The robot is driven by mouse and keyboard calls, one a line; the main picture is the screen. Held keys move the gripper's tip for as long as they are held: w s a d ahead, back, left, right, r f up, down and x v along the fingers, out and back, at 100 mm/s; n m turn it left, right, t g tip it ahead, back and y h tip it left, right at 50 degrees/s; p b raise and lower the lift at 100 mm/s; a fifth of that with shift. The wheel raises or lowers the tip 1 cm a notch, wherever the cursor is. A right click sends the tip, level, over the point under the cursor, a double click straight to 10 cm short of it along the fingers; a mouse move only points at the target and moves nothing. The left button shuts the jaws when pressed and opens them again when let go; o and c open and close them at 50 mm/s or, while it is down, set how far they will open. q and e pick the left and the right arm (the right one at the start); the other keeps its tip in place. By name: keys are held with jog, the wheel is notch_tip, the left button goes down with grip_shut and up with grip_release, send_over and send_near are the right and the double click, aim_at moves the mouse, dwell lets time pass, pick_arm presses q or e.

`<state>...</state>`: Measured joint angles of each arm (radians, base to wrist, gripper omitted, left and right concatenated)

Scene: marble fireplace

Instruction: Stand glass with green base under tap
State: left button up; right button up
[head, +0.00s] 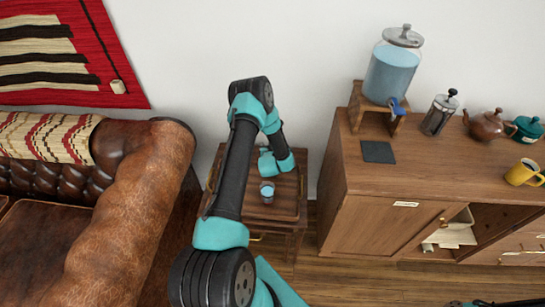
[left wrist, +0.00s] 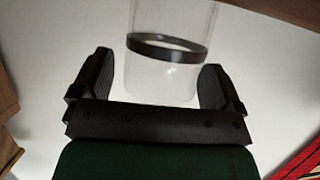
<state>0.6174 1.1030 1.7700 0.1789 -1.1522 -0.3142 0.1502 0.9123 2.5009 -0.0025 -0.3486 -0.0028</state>
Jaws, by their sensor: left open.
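A small clear glass (head: 267,190) stands on the wooden side table, looking bluish from above; I cannot make out a green base. My left gripper (left wrist: 158,68) is open, with no finger visibly closed on the glass. In the head view its wrist is over the side table and the fingers are hard to see. The blue tap (head: 397,106) is low on the water dispenser (head: 390,72), above the cabinet.
A dark square mat (head: 378,152) lies on the cabinet top (head: 430,165) in front of the dispenser's wooden stand (head: 362,106). A French press (head: 439,113), brown teapot (head: 485,126), green pot (head: 525,128) and yellow mug (head: 522,172) stand to the right. A leather sofa (head: 135,215) flanks the side table (head: 285,208).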

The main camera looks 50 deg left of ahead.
pick_arm(q)
jog(key=c, duration=1.5)
jog(key=shift+r, duration=5.05)
